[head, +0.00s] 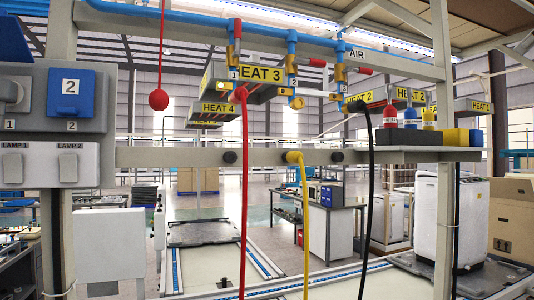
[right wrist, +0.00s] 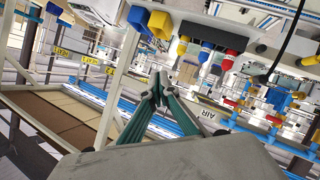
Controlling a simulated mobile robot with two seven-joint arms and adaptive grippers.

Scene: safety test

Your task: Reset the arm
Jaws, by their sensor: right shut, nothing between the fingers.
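My right gripper (right wrist: 160,80) shows in the right wrist view. Its two teal fingers meet at their grey tips, and nothing is between them. The tips appear in front of the distant hall, touching nothing that I can see. The view is tilted, and a grey part of my own wrist fills its bottom. I cannot make out either gripper in the head view. My left gripper is in neither view.
In the head view, a crossbar (head: 330,157) spans the front, with red (head: 244,180), yellow (head: 304,230) and black (head: 370,200) hoses hanging near it. A blue pipe (head: 200,19) runs above. Switch boxes (head: 78,100) stand left; small coloured bottles (head: 410,117) stand right.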

